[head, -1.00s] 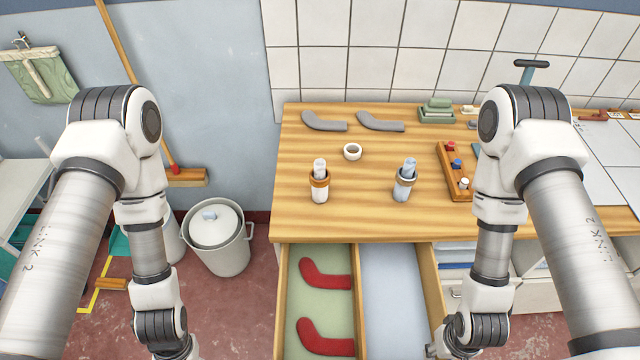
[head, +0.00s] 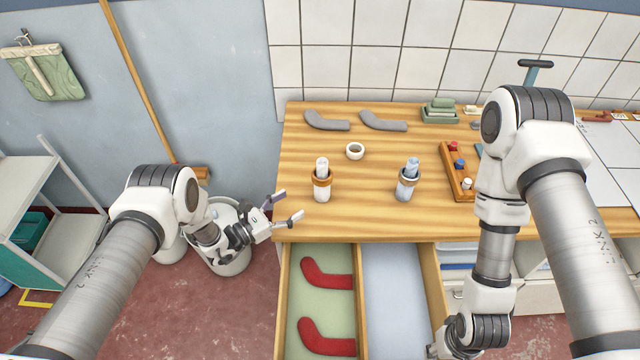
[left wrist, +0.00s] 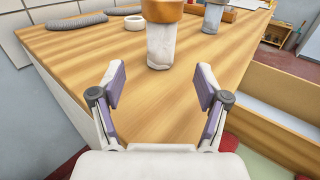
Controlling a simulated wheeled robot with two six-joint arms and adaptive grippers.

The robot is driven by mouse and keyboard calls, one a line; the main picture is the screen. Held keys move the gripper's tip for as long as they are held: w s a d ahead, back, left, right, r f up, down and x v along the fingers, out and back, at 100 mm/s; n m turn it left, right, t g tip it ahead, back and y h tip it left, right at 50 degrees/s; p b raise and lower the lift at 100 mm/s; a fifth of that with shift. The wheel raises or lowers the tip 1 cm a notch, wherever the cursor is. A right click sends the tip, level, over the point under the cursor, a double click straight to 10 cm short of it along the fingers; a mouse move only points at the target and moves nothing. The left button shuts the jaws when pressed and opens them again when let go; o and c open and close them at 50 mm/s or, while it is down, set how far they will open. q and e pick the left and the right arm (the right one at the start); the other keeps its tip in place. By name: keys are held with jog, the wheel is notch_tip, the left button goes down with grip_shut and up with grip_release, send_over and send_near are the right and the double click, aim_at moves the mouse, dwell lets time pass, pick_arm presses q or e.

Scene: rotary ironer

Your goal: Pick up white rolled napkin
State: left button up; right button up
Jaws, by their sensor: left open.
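The white rolled napkin (head: 321,188) stands upright on the wooden worktop (head: 365,215), with a brown ring around it. In the left wrist view the napkin (left wrist: 160,45) stands ahead of the fingers, its top cut off by the frame. My left gripper (head: 289,204) is open and empty at the worktop's left front corner, to the left of the napkin and apart from it. Its spread fingers also show in the left wrist view (left wrist: 160,86). My right wrist is at the bottom edge of the head view; its fingers are out of frame.
A bluish rolled napkin (head: 408,184) in a grey ring stands to the right. A white ring (head: 355,151) and two grey bent pieces (head: 326,122) lie behind. An open drawer (head: 292,300) below holds red bent pieces. A bin (head: 236,262) stands left of the worktop.

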aim_at(315, 190)
pick_arm(q)
jog(key=x, duration=1.1)
jog(key=shift+d, duration=0.15)
jog(key=c, duration=1.3)
